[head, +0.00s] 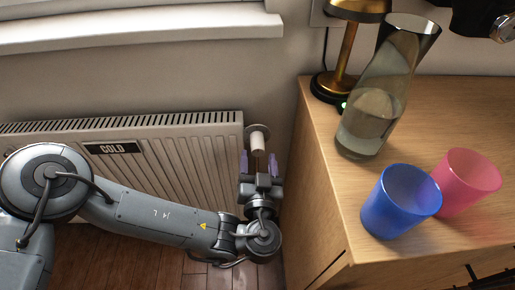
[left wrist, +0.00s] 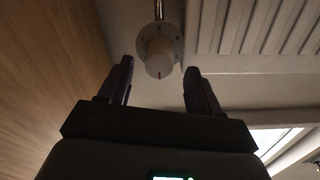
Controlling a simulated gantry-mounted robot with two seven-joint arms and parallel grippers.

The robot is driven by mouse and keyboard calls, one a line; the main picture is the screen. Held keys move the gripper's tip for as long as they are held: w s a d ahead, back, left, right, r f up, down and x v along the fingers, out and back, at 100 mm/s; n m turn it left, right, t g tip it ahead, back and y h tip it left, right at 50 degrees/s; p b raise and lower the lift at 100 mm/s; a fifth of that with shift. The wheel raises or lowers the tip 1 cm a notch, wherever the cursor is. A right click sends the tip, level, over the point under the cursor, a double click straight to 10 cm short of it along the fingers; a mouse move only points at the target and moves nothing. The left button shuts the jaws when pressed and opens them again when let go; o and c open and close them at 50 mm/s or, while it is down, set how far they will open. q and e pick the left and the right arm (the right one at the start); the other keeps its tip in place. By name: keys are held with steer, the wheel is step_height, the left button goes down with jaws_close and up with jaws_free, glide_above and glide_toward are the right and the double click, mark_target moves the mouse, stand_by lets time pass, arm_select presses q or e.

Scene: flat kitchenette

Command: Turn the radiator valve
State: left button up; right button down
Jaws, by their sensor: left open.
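The radiator valve (head: 257,141) is a white knob on a pale round disc at the upper right end of the radiator (head: 185,150). It also shows in the left wrist view (left wrist: 159,58), with marks around its disc and a metal pipe behind it.
A wooden cabinet (head: 325,190) stands close to the right of my left gripper. On it are a glass carafe (head: 372,115), a blue cup (head: 400,203), a pink cup (head: 466,182) and a brass lamp (head: 346,50). A white window sill (head: 140,32) runs above the radiator.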

mark_target(258, 153)
arm_select(q)
steer(key=w, duration=0.4)
steer(key=shift+a, duration=0.1)
steer(key=shift+w+b, duration=0.3)
steer(key=shift+w, duration=0.15)
arm_select(e)
steer(key=shift+w+f, duration=0.3)
arm_select(q)
steer(key=shift+w+r, duration=0.1)
steer(key=c, duration=1.1)
steer(key=shift+o, duration=0.2)
